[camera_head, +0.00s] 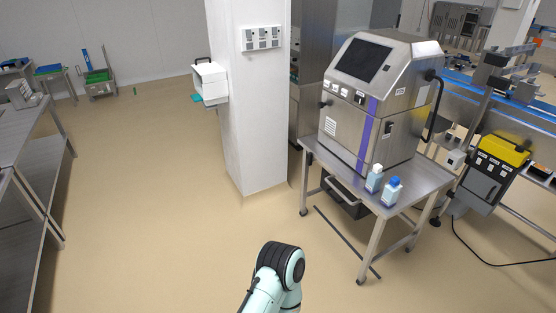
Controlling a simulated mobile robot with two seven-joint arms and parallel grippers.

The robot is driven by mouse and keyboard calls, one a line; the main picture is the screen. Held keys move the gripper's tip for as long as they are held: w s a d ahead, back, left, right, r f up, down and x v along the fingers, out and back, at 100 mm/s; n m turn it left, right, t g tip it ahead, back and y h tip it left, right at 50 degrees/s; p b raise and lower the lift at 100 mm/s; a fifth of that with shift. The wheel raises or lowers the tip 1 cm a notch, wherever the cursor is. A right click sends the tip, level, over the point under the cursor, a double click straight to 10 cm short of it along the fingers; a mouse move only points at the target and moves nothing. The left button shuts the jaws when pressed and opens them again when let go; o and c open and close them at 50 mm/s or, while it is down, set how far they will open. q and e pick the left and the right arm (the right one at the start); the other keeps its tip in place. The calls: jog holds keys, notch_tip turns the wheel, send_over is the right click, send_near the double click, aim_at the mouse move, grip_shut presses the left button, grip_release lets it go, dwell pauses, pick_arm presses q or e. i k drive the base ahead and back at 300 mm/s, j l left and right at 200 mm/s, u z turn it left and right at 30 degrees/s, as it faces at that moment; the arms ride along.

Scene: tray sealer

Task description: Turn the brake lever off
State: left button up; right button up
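I cannot pick out a brake lever in the head view. Part of my own arm, pale teal with a black joint, shows at the bottom middle. Neither of my grippers is in view. A steel machine with a dark screen (385,104) stands on a steel table (417,180) at the right. A control box with a yellow top (488,172) is mounted at the conveyor on the far right; its details are too small to tell.
Two bottles, one white (374,179) and one blue-capped (390,192), stand at the table's front. A white pillar (252,130) with a socket panel (262,38) stands in the middle. A steel bench (30,140) lines the left. The beige floor (140,190) between bench and pillar is open.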

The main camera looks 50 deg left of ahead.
aim_at(311, 159)
jog(key=i+j+u, duration=0.25)
jog(key=j+u, duration=0.2)
jog(key=i+j+u, duration=0.35)
jog(key=u, duration=0.15)
jog(key=i+j+u, duration=0.1)
jog(key=i+j, duration=0.65)
jog(key=i, duration=0.25)
jog(key=i+j, duration=0.15)
jog(key=j, duration=0.25)
jog(key=i+j+u, duration=0.1)
jog(key=j, duration=0.25)
jog(key=i+j, duration=0.3)
jog(key=i+j+u, duration=0.1)
jog(key=j, duration=0.35)
jog(key=i, duration=0.05)
